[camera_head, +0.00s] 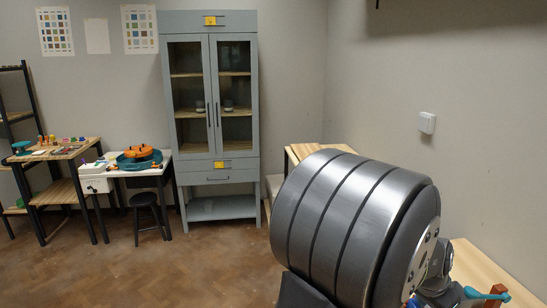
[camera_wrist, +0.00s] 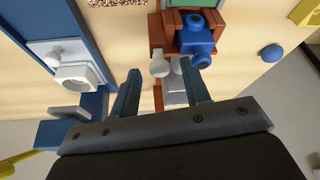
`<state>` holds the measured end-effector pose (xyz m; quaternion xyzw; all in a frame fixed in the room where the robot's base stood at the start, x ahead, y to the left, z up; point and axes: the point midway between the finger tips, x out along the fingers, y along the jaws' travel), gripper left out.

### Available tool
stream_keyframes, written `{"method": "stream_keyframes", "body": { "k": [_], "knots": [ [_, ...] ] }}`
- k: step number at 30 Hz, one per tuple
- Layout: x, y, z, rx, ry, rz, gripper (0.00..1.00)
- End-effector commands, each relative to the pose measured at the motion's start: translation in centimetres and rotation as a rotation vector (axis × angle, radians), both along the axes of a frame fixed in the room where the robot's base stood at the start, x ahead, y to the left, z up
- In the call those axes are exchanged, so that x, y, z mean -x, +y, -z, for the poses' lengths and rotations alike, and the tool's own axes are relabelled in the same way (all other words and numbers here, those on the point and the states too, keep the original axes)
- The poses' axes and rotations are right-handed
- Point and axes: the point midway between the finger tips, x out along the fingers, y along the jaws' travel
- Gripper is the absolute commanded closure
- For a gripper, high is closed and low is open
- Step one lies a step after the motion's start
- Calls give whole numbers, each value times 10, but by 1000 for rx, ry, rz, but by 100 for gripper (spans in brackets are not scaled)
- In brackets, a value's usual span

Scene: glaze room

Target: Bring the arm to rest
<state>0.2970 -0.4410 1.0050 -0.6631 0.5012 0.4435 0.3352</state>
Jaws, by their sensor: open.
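My gripper (camera_wrist: 161,74) shows in the wrist view with its two dark fingers spread apart. The gap between the fingers is empty, and nothing is held. The fingers point toward a pale wooden surface (camera_wrist: 235,76) with several items on it. A red-brown block-like piece (camera_wrist: 157,32) and a blue item (camera_wrist: 197,38) are just beyond the fingertips. I cannot tell how far the fingertips are from them. In the head view, the gripper cannot be made out behind the large grey banded cylinder in the foreground.
A blue-edged white fixture (camera_wrist: 75,74) is left of the fingers, and a blue knob (camera_wrist: 271,53) is to the right. In the head view, a grey cabinet (camera_head: 213,168), a work table (camera_head: 60,150) and a black stool (camera_head: 145,200) stand far off. The floor (camera_head: 190,270) between is clear.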

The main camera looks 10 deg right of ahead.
Motion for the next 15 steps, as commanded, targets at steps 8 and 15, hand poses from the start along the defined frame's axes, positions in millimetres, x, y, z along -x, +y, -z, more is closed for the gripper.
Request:
{"method": "stream_keyframes", "body": {
  "k": [8, 15],
  "knots": [
    [2, -1, 0, 1, -1, -134, 57],
    [3, -1, 0, 0, 0, -248, 57]
  ]
}}
